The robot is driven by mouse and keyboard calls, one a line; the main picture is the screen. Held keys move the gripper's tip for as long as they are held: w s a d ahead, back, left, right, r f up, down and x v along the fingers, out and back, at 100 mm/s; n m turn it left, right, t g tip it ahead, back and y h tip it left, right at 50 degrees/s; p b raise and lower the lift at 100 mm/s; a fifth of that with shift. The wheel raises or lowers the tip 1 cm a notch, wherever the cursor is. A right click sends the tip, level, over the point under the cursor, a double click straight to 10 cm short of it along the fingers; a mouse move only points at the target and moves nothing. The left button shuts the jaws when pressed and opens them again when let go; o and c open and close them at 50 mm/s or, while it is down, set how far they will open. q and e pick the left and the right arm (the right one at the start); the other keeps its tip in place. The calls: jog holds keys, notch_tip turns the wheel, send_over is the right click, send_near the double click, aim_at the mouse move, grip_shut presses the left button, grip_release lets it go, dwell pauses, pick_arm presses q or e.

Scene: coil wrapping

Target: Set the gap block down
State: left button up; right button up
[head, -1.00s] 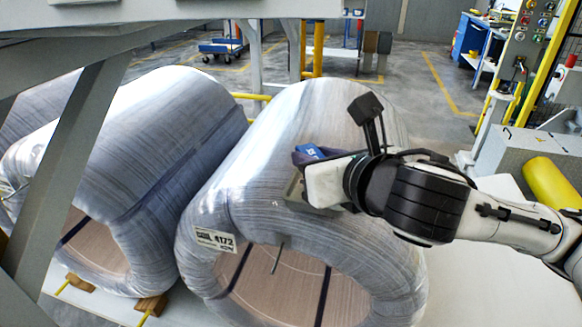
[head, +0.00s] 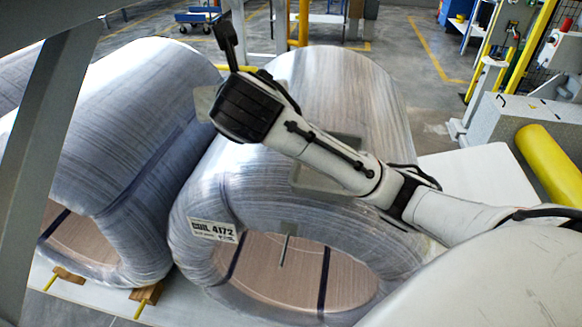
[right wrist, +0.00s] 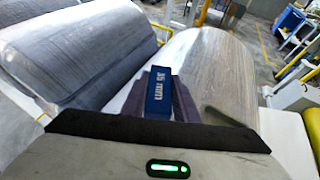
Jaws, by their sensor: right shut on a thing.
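The gap block (right wrist: 158,95) is a blue block with white lettering that looks like "35 mm". In the right wrist view it sits between the dark pads of my right gripper (right wrist: 159,88), which is shut on it. In the head view my right wrist hides the block and fingers, above the near coil's left side. A shallow grey tray (head: 318,186) lies on top of the near coil (head: 345,85), partly hidden by my forearm. My left gripper is not in view.
A second wrapped coil (head: 130,100) lies close beside it on the left. A label (head: 213,231) reads "COIL 4172". A grey post (head: 55,170) stands at the left. A yellow roll (head: 548,165) and grey block (head: 505,122) are at the right.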

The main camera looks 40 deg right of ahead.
jog(key=d+f+m+g+h, duration=0.3)
jog(key=d+f+m+h, duration=0.15)
jog(key=f, duration=0.25)
jog(key=b, duration=0.2)
send_over(271, 169)
notch_tip(271, 169, down, 6)
jog(key=shift+r, duration=0.15)
jog(key=shift+f, duration=2.35)
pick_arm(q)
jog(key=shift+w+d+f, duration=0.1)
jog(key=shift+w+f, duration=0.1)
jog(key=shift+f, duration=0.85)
pick_arm(e)
jog(key=o, duration=0.7)
jog(key=shift+f, duration=0.15)
jog(key=shift+c, duration=0.2)
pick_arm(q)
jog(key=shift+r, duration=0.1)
pick_arm(e)
jog(key=o, duration=0.4)
jog(key=shift+o, duration=0.2)
